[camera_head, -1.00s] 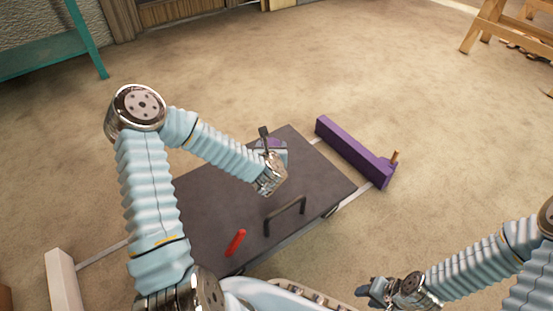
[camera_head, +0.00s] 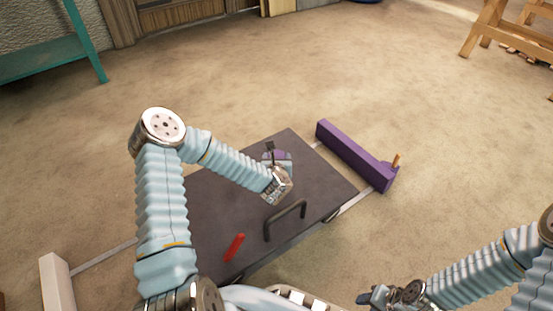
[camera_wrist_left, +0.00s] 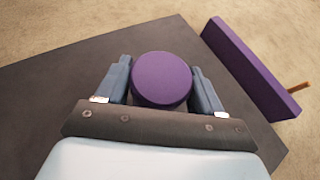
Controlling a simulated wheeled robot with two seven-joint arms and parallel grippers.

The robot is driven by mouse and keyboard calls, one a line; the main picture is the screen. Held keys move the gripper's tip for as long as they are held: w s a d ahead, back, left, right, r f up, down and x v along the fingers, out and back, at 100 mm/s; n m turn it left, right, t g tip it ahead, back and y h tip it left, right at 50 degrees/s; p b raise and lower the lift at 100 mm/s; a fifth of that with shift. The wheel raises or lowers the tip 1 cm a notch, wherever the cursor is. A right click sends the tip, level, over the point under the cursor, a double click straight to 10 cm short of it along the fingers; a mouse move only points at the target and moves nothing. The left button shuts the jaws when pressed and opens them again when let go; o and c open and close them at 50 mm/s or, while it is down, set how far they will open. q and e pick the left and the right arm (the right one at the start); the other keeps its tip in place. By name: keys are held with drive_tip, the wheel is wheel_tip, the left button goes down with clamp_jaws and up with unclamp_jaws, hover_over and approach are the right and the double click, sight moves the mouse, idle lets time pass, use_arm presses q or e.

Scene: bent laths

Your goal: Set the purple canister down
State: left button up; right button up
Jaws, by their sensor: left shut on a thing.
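The purple canister (camera_wrist_left: 162,80) shows as a round purple top in the left wrist view, between the two blue-grey fingers of my left gripper (camera_wrist_left: 163,88). My left gripper is shut on it. In the head view the canister (camera_head: 280,155) is partly hidden by my left gripper (camera_head: 277,160), over the far part of the dark tabletop (camera_head: 225,205). I cannot tell whether the canister's base touches the surface. My right gripper (camera_head: 372,296) is at the bottom right of the head view, off the table; its opening is too small to tell.
A long purple beam (camera_head: 352,155) with an orange peg lies beyond the table's right edge. A dark handle (camera_head: 286,219) and a red bar (camera_head: 235,246) are on the near part of the top. A white beam (camera_head: 57,283) is at left. The tabletop's middle is clear.

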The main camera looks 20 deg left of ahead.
use_arm(q)
drive_tip(key=o, duration=1.2)
drive_tip(key=shift+f, duration=0.1)
drive_tip(key=shift+s+d+r+p, duration=0.1)
drive_tip(key=shift+s+r+p, duration=0.05)
drive_tip(key=shift+r+p, duration=0.15)
drive_tip(key=p+v, duration=0.2)
drive_tip(key=v, duration=0.9)
drive_tip(key=shift+s+d, duration=0.1)
drive_tip(key=shift+s, duration=0.25)
